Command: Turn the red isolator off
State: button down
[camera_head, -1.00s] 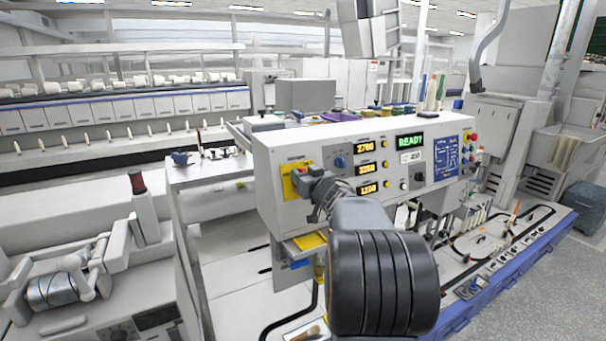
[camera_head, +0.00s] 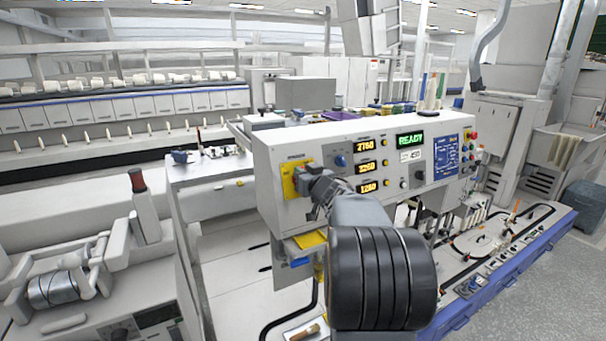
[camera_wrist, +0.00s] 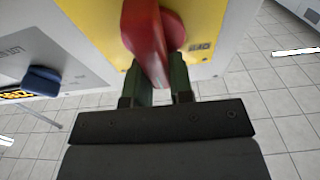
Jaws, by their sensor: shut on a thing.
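The red isolator handle (camera_wrist: 147,38) stands out from its yellow plate (camera_wrist: 90,18) in the wrist view. My gripper (camera_wrist: 162,80) is shut on the handle, with a finger on either side of its lower end. In the head view the yellow plate (camera_head: 290,184) is at the left end of the white control panel (camera_head: 268,152). My gripper (camera_head: 306,178) reaches up to it there and hides the handle. The handle looks close to upright in the wrist view, leaning slightly.
A blue knob (camera_wrist: 42,80) sits beside the yellow plate. The panel carries lit number displays (camera_head: 368,167), a green READY display (camera_head: 410,138) and several coloured buttons. A table with a blue edge (camera_head: 520,262) lies to the right.

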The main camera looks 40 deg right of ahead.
aim_at(290, 181)
jog(key=shift+n, duration=0.3)
jog(key=n+y, duration=0.1)
jog(key=n, duration=0.1)
jog(key=a+n+y, duration=0.1)
jog(key=n, duration=0.2)
jog(key=shift+f, duration=0.1)
jog(key=n, duration=0.3)
jog(key=n+y, duration=0.1)
jog(key=n, duration=0.1)
jog(key=shift+a+f+n+g, duration=0.25)
jog(key=shift+a+n+g, duration=0.05)
jog(key=shift+a, duration=0.05)
jog(key=n, duration=0.3)
jog(key=n+g+y, duration=0.1)
jog(key=n, duration=0.1)
jog(key=shift+a+f, duration=0.25)
jog(key=shift+f, duration=0.15)
jog(key=shift+s+f+n+g, duration=0.1)
jog(key=shift+f+n+g, duration=0.15)
jog(key=shift+n, duration=0.75)
jog(key=shift+s+f+n+g, duration=0.15)
jog(key=shift+n+g, duration=0.2)
jog(key=shift+n, duration=0.65)
jog(key=shift+w, duration=0.1)
jog(key=c, duration=1)
grip_release()
jog(key=shift+a, duration=0.1)
jog(key=b+v, duration=0.1)
jog(key=v, duration=1.3)
jog(key=shift+b, duration=0.4)
